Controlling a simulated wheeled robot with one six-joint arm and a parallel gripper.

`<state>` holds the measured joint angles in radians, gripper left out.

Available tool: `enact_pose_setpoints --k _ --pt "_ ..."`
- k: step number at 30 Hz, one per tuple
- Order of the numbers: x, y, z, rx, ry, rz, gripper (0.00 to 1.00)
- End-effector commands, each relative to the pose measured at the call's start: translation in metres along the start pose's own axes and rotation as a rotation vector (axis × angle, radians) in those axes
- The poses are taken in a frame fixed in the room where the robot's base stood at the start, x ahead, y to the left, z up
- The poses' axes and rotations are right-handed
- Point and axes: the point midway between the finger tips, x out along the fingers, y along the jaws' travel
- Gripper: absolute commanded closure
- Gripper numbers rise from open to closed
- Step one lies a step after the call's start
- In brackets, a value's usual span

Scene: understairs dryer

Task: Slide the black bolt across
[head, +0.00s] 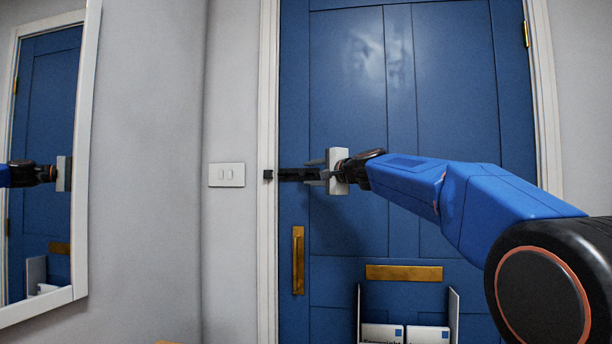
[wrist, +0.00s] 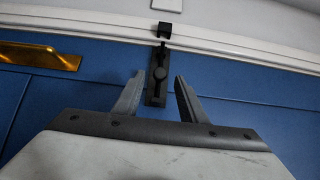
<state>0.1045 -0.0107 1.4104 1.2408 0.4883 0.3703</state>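The black bolt (head: 296,175) lies horizontally on the blue door near its left edge. In the wrist view the bolt (wrist: 159,72) shows its round knob, backplate and rod, which points at the black keeper (wrist: 164,31) on the white frame. The keeper (head: 268,175) also shows in the head view. I cannot tell whether the rod's end is inside it. My gripper (head: 316,172) is at the bolt's right end. In the wrist view my gripper (wrist: 159,76) is open, with one finger on each side of the bolt and nothing held. Contact is unclear.
The blue door (head: 450,100) fills the view behind my arm. A brass handle (head: 298,260) and letter plate (head: 404,273) sit below the bolt. A white holder with papers (head: 429,334) stands low.

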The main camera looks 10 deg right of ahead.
Motion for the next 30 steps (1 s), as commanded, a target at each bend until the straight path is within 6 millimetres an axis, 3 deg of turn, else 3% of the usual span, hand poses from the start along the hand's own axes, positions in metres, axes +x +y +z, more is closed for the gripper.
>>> enact_pose_setpoints --k 7,19,24,30 --pt "0.027 0.001 0.000 0.000 0.000 0.001 0.62" --pt "0.032 0.000 0.000 0.000 0.000 0.000 0.62" --pt "0.032 0.000 0.000 0.000 0.000 0.000 1.00" --pt "0.033 0.000 0.001 0.000 0.000 0.001 1.00"
